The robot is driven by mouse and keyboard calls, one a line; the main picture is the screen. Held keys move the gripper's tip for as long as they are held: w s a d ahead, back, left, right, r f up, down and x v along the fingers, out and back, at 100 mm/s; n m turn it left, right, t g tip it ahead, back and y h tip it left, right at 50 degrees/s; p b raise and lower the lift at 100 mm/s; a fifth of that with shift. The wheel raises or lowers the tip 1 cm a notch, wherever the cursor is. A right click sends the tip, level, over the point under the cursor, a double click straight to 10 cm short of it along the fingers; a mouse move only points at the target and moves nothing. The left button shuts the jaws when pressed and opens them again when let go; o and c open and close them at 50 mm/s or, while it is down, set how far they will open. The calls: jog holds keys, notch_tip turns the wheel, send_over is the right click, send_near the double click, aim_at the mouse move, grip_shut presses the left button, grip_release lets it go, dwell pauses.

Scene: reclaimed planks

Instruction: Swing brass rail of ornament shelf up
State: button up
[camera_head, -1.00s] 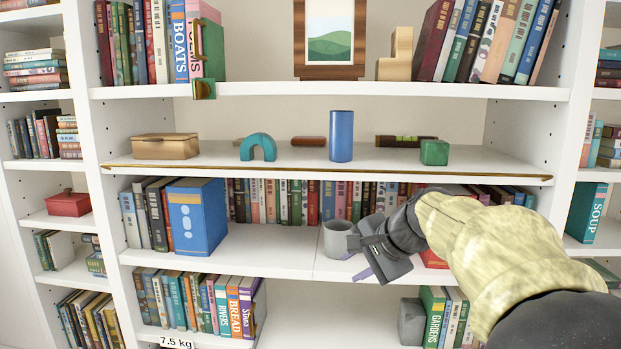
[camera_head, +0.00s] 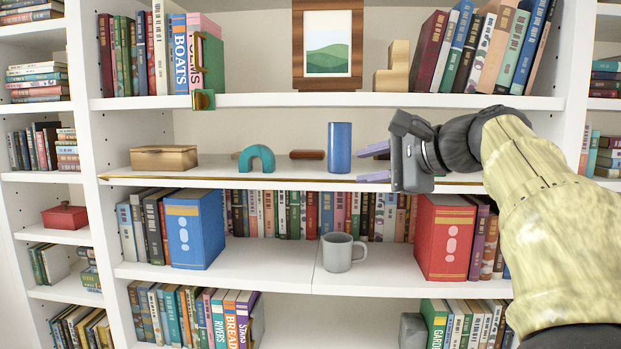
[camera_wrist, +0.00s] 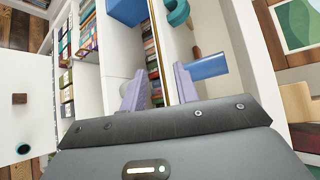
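The thin brass rail (camera_head: 250,181) lies low along the front edge of the white ornament shelf (camera_head: 300,171). Its right part is hidden behind my gripper in the head view. My gripper (camera_head: 358,165) is at the shelf's front, right of the blue cylinder (camera_head: 340,147), its two lilac fingers apart and pointing left. In the wrist view the rail (camera_wrist: 163,45) runs between the open fingers of my gripper (camera_wrist: 159,68); I cannot tell whether they touch it. A wooden box (camera_head: 164,157), a teal arch (camera_head: 257,158) and a brown piece (camera_head: 306,154) stand on the shelf.
On the shelf below are a grey mug (camera_head: 343,252), a blue box-like book (camera_head: 195,228) and a red one (camera_head: 445,237). The shelf above holds books, a framed picture (camera_head: 328,45) and a wooden block (camera_head: 393,68).

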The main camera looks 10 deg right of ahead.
aim_at(311, 181)
jog(key=p+x, duration=0.4)
jog(key=x, duration=1.1)
jog(key=shift+w+a, duration=0.2)
jog(key=shift+a, duration=0.05)
jog(key=shift+w+a+f, duration=0.1)
jog(key=shift+w+f, duration=0.15)
jog(key=shift+w, duration=0.25)
jog(key=shift+s, duration=0.1)
jog(key=shift+c, duration=0.4)
